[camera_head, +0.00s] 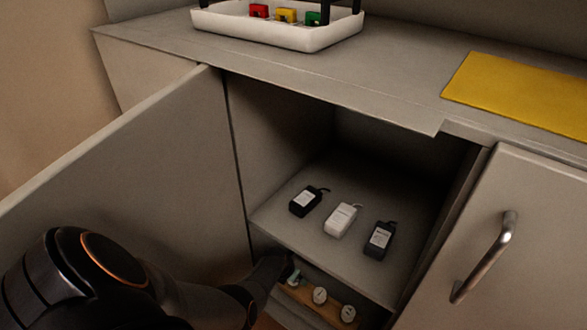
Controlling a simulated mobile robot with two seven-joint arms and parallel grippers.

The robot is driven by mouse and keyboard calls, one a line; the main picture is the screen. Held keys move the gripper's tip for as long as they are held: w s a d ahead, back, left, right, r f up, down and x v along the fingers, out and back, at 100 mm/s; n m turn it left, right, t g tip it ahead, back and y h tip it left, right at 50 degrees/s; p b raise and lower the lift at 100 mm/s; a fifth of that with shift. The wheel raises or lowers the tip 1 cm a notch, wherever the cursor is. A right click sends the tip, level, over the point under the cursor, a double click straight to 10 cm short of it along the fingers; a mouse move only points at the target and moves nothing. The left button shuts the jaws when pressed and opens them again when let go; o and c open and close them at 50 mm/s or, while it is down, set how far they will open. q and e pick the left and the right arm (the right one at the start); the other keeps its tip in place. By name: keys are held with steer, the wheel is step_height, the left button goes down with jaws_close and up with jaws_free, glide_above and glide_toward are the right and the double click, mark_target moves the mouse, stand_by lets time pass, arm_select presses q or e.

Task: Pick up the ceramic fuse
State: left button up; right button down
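On the lower level of the open cabinet, a tan wooden holder (333,311) carries small pale pieces. Two have round whitish faces, a middle piece (319,295) and a right piece (348,313). A third, pale bluish-white piece (293,277) stands at the left end, right by my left gripper (279,270). I cannot tell which piece is the ceramic fuse. My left arm reaches in from the lower left, with its hand at the left side of the lower opening. Its fingertips are dark and partly hidden, so their opening does not show. My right gripper is not in view.
On the shelf above lie a black adapter (306,201), a white adapter (341,220) and another black adapter (380,240). An open door (130,165) stands at left. The countertop holds a white tray (280,36) and a yellow mat (520,92). A closed door with handle (485,257) is at right.

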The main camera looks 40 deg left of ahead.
arm_select(q)
steer(key=shift+c, duration=0.4)
jaws_close()
